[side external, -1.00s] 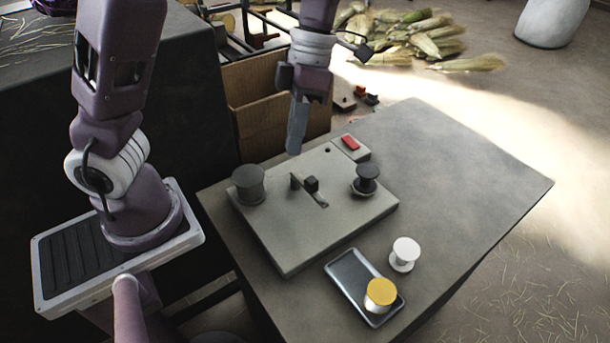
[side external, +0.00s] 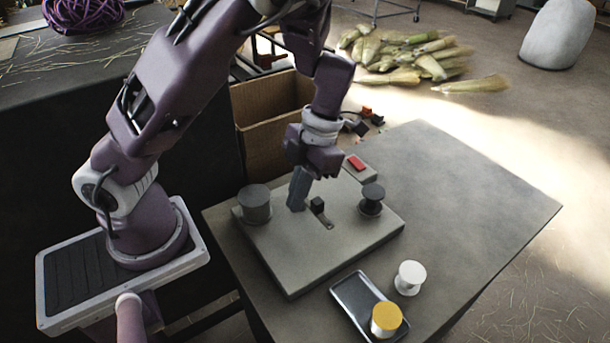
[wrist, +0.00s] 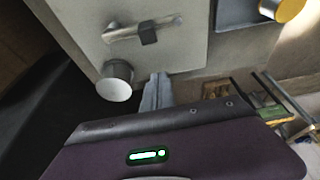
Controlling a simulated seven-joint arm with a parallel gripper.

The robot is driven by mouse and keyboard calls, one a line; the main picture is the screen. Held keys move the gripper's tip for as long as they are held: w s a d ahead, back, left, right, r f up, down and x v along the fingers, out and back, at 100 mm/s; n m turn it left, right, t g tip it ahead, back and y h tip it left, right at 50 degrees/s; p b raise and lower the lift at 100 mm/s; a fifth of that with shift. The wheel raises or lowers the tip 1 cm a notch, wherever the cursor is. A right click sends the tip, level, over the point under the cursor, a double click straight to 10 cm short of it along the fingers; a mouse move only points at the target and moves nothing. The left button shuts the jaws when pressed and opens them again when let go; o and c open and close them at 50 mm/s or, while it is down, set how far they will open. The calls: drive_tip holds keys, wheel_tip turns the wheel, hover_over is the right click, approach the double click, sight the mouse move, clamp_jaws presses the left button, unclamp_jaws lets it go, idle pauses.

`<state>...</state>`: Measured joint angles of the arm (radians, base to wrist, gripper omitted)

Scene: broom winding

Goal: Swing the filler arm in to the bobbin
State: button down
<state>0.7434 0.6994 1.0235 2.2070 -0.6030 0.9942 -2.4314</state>
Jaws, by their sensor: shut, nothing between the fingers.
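A grey winder plate (side external: 290,255) lies on the table. A small black block (side external: 317,204), which looks like the filler arm's handle, stands at a short slot in its middle; it also shows in the wrist view (wrist: 147,34). A dark bobbin (side external: 372,198) stands upright at the plate's right, and a wide grey cylinder (side external: 255,204) at its left. My gripper (side external: 297,206) is shut and empty, pointing down just left of the black block; I cannot tell whether they touch. Its fingers (wrist: 157,92) also show in the wrist view, apart from the block there.
A red button (side external: 356,162) sits on a small box behind the plate. A dark tray (side external: 350,293) holds a yellow-topped spool (side external: 386,317), with a white spool (side external: 410,277) beside it. A cardboard box (side external: 262,125) stands behind the table. The table's right side is clear.

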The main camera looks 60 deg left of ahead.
sight(320, 201)
drive_tip(key=shift+x, duration=1.1)
drive_tip(key=w, duration=0.3)
drive_tip(key=shift+w+f, duration=0.1)
drive_tip(key=shift+w, duration=0.4)
drive_tip(key=shift+w, duration=0.25)
drive_tip(key=shift+w+d, duration=0.1)
drive_tip(key=shift+w, duration=1.05)
drive_tip(key=shift+w+a, duration=0.25)
drive_tip(key=shift+w, duration=0.6)
drive_tip(key=shift+w+a, duration=0.25)
drive_tip(key=shift+w, duration=0.2)
